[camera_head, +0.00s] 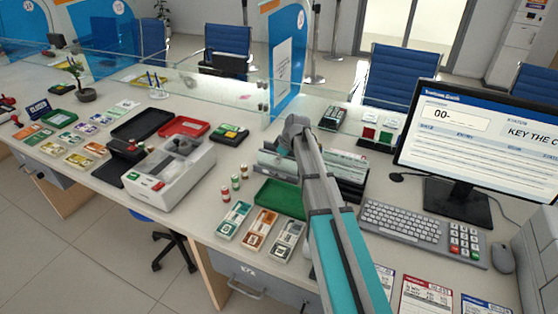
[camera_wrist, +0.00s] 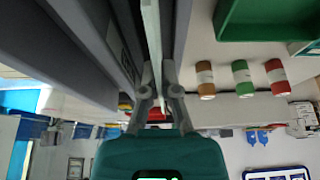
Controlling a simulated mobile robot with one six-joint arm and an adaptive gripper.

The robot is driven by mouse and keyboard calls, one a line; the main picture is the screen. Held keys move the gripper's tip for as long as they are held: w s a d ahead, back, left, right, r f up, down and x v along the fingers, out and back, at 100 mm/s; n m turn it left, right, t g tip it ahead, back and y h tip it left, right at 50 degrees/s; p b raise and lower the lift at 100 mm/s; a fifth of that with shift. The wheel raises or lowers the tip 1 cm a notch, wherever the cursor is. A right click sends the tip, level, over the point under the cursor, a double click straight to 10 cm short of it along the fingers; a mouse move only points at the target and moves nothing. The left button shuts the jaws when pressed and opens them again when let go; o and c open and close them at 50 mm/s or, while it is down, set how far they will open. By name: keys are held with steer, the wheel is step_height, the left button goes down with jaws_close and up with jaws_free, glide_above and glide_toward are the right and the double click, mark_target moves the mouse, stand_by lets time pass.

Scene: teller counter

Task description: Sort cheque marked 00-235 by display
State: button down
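The display (camera_head: 475,140) at the right reads "00-" in a white field, with "KEY THE C..." beside it, cut off by the frame edge. A dark rack with upright slots (camera_head: 345,180) stands mid-counter, partly behind my arm. My gripper (camera_wrist: 158,75) is down at this rack, its fingers close together on a thin pale sheet seen edge-on, apparently a cheque (camera_wrist: 152,35). No marking on it can be read. In the head view the fingertips are hidden by my arm. A numeric keypad (camera_head: 464,240) lies beside the keyboard (camera_head: 402,221).
A green tray (camera_head: 280,197) lies left of my arm, with several small card trays (camera_head: 261,228) in front. Small rolls (camera_head: 235,182) stand near a white machine (camera_head: 170,175). A glass screen (camera_head: 225,92) runs behind. A mouse (camera_head: 503,257) lies at the right.

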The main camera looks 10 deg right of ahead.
steer(key=c, duration=0.7)
jaws_free()
steer(key=shift+r+p, duration=3.55)
steer(key=shift+s+f+m+g+h, duration=0.4)
steer(key=shift+s+m, duration=1.4)
steer(key=shift+s, duration=3)
steer(key=shift+s+f+m+g+h, duration=0.1)
steer(key=shift+s+m+g+h, duration=0.55)
steer(key=shift+s+m, duration=2.65)
steer(key=shift+s+f+m+g+h, duration=0.25)
steer(key=shift+s+h, duration=0.5)
steer(key=shift+s, duration=5.55)
